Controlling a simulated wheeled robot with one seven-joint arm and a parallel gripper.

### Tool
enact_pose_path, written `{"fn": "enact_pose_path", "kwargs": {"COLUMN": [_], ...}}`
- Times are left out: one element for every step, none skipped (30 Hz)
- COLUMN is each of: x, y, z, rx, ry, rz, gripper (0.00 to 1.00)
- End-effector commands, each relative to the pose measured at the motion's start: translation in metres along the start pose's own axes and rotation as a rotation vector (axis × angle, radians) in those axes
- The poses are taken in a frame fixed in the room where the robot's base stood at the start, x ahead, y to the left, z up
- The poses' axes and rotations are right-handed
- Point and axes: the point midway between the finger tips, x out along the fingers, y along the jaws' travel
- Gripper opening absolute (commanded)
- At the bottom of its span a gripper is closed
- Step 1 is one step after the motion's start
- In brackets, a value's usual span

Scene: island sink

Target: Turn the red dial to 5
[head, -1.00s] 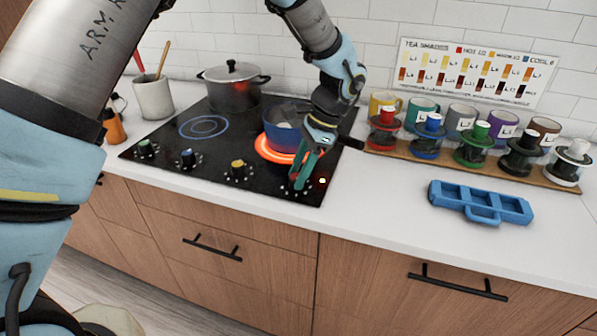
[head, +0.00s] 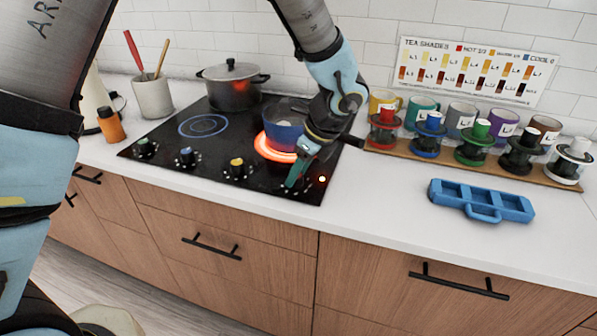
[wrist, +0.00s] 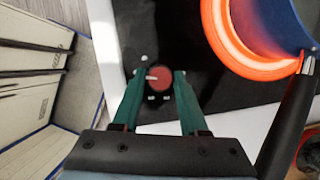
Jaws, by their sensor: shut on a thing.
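The red dial (wrist: 161,80) sits between my two green fingertips in the wrist view. My gripper (wrist: 156,76) is shut on it. The dial's white pointer mark points to the left in that view; the numbers around it are too small to read. In the head view my gripper (head: 292,184) reaches down to the front right corner of the black cooktop (head: 215,160) and hides the dial. A small red light (head: 322,179) glows just right of it.
A blue pot (head: 285,132) stands on a glowing orange burner (head: 265,150) just behind my gripper, its dark handle reaching right. Green, blue and yellow dials line the front left. A grey pot (head: 232,92) stands behind. A blue tray (head: 505,204) lies on the right counter.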

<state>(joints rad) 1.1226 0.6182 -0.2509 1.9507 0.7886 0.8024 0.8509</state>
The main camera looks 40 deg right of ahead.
Motion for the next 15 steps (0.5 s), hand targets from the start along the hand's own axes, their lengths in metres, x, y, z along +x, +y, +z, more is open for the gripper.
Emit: {"fn": "enact_pose_path", "kwargs": {"x": [0.0001, 0.0001, 0.0002, 0.0002, 0.0003, 0.0003, 0.0003, 0.0003, 0.0003, 0.0003, 0.0003, 0.0003, 0.0003, 0.0003, 0.0003], "y": [0.0005, 0.0006, 0.0007, 0.0008, 0.0009, 0.0009, 0.0009, 0.0009, 0.0008, 0.0008, 0.0008, 0.0008, 0.0007, 0.0008, 0.0007], "z": [0.0002, 0.0002, 0.0001, 0.0000, 0.0000, 0.0001, 0.0002, 0.0002, 0.0002, 0.0002, 0.0002, 0.0002, 0.0001, 0.0001, 0.0001], "rx": [0.021, 0.033, 0.047, 0.057, 0.065, 0.075, 0.082, 0.087, 0.094, 0.098, 0.101, 0.104, 0.106, 0.107, 0.108], "ry": [0.000, -0.001, 0.000, 0.000, 0.000, 0.000, 0.000, 0.000, 0.000, 0.000, 0.000, 0.000, 0.000, 0.000, 0.000], "rz": [-0.008, -0.013, -0.019, -0.023, -0.027, -0.031, -0.033, -0.036, -0.038, -0.040, -0.042, -0.043, -0.044, -0.044, -0.045], "gripper": [0.00, 0.00, 0.00, 0.00, 0.00, 0.00, 0.00, 0.00, 0.00, 0.00, 0.00, 0.00, 0.00, 0.00, 0.00]}}
